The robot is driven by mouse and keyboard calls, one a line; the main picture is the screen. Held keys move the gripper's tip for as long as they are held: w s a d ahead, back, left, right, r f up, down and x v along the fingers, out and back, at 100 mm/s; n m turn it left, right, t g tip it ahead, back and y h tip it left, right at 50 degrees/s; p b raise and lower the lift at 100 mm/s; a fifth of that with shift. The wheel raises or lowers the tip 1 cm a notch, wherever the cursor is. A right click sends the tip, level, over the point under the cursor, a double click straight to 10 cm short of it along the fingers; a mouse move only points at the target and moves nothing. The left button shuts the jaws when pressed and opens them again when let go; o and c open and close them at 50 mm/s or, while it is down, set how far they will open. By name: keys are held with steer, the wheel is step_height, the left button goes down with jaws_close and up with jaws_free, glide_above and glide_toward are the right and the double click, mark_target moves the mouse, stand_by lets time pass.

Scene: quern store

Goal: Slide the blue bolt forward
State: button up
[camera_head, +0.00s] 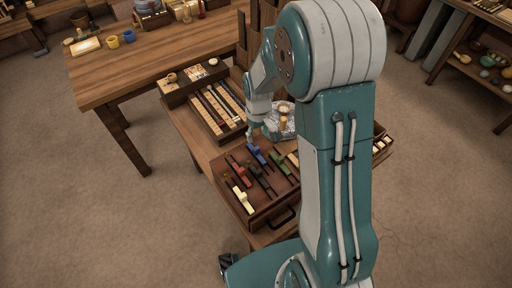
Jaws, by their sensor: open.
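The blue bolt (257,153) is on a wooden board (227,184) among several other coloured bolts. It is near the board's far edge. My gripper (263,136) is teal and reaches down just beyond the blue bolt, close to it in the picture. I cannot tell if a finger touches the bolt. The jaws are open and hold nothing that I can see. A green bolt (275,157) is to the right. My arm hides the board's right part.
A slotted wooden tray (206,124) stands behind the board on the same low table. A small box (190,83) is behind that. The floor at left is clear.

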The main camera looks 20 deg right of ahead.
mark_target(256, 148)
steer(key=f, duration=0.5)
steer(key=a+f, duration=0.1)
steer(key=f, duration=0.1)
steer(key=shift+f, duration=0.25)
steer(key=shift+d+f, duration=0.1)
steer(key=shift+d, duration=0.15)
steer(key=shift+d, duration=0.1)
steer(key=c, duration=0.8)
jaws_close()
